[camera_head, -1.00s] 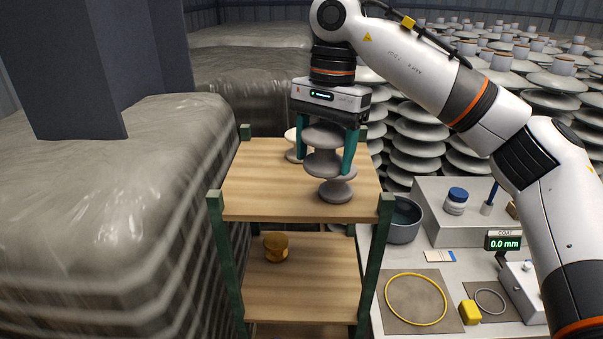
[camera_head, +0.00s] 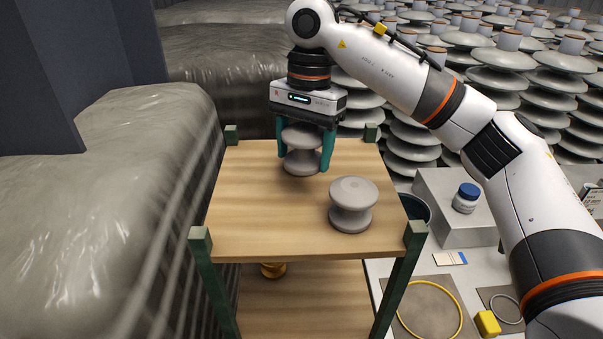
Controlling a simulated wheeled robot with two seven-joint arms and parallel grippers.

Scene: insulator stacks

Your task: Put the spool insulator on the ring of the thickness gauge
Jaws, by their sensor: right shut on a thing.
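My right gripper (camera_head: 303,160) is shut on a grey spool insulator (camera_head: 302,142) over the back part of the wooden top shelf (camera_head: 260,215). I cannot tell whether its base touches the board. A second grey spool insulator (camera_head: 352,207) stands upright on the shelf, nearer and to the right. At lower right, a small grey ring (camera_head: 507,308) lies on a mat and a larger yellow ring (camera_head: 430,308) on another. The thickness gauge's body and display are hidden behind my right arm. My left gripper is out of view.
A brown-yellow spool (camera_head: 273,270) sits on the lower shelf. Green posts (camera_head: 405,275) frame the rack. A yellow block (camera_head: 487,323), a blue-lidded jar (camera_head: 466,197) and a dark bowl (camera_head: 413,207) are at right. Wrapped stacks (camera_head: 120,200) stand close at left.

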